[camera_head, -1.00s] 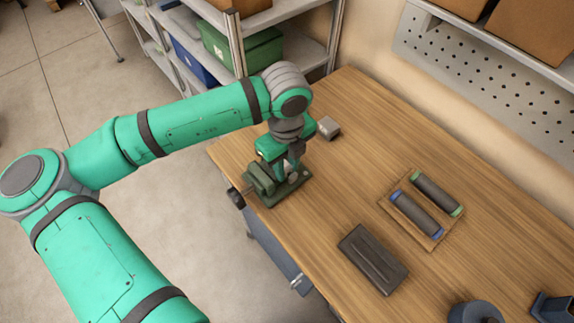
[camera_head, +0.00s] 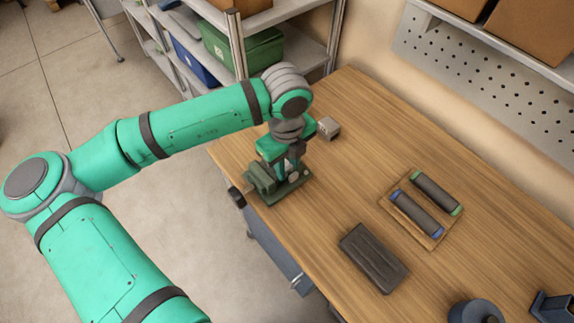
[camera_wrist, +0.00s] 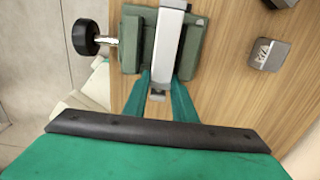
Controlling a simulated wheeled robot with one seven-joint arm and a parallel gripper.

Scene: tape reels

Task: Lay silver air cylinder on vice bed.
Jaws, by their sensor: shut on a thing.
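The green vice (camera_head: 262,180) stands at the table's left corner, its handle knob (camera_head: 237,198) off the left edge. In the wrist view the vice (camera_wrist: 131,45) has its jaw blocks on both sides of the silver air cylinder (camera_wrist: 167,42). The cylinder lies lengthwise along the gap between them; I cannot tell whether it touches the bed. My gripper (camera_wrist: 164,78) is shut on the cylinder near its lower end in that view. In the head view my gripper (camera_head: 291,160) points down over the vice and mostly hides the cylinder.
A small grey metal block (camera_head: 328,128) sits just beyond the vice. A wooden tray (camera_head: 428,243) holds two dark rollers with green and blue ends. A dark flat case (camera_head: 373,258) lies at the front. The table between the vice and the tray is clear.

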